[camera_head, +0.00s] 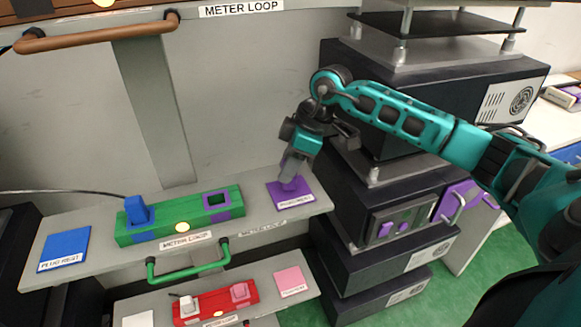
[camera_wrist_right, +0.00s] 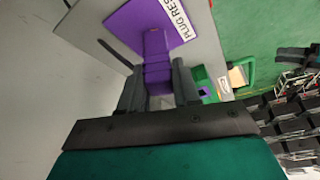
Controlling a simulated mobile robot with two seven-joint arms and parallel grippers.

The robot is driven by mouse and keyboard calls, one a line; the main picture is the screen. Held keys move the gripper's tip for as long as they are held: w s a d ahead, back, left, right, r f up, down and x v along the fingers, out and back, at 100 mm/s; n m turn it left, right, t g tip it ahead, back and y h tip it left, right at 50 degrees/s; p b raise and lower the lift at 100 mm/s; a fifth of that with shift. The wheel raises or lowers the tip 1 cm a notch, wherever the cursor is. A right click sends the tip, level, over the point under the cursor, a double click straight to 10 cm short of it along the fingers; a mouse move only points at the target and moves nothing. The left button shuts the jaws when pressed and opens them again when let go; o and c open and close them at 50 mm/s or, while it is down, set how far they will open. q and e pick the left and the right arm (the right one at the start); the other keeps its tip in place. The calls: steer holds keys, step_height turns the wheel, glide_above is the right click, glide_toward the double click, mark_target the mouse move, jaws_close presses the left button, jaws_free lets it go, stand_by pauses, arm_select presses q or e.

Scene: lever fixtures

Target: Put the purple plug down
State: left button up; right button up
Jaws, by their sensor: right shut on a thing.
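My right gripper (camera_head: 291,170) points down at the purple pad (camera_head: 302,203) labelled as a plug rest, on the right end of the grey shelf. It is shut on the purple plug (camera_head: 289,184). In the right wrist view the purple plug (camera_wrist_right: 157,72) sits between the two fingers (camera_wrist_right: 158,88), with its far end over the purple pad (camera_wrist_right: 183,32). I cannot tell whether the plug touches the pad. A purple-rimmed socket (camera_head: 217,201) on the green block (camera_head: 180,226) stands empty. My left gripper is not in view.
A blue plug (camera_head: 137,209) stands in the green block, with a blue rest pad (camera_head: 64,248) to its left. A green handle (camera_head: 188,269) juts out below. A lower shelf holds a red block (camera_head: 215,304). Dark stacked units (camera_head: 380,190) stand close on the right.

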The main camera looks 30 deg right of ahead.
steer(key=shift+d+f, duration=0.25)
steer(key=shift+f, duration=0.15)
steer(key=o, duration=1.1)
steer(key=shift+c, duration=0.2)
steer(key=v, duration=1.2)
steer(key=shift+p, duration=0.45)
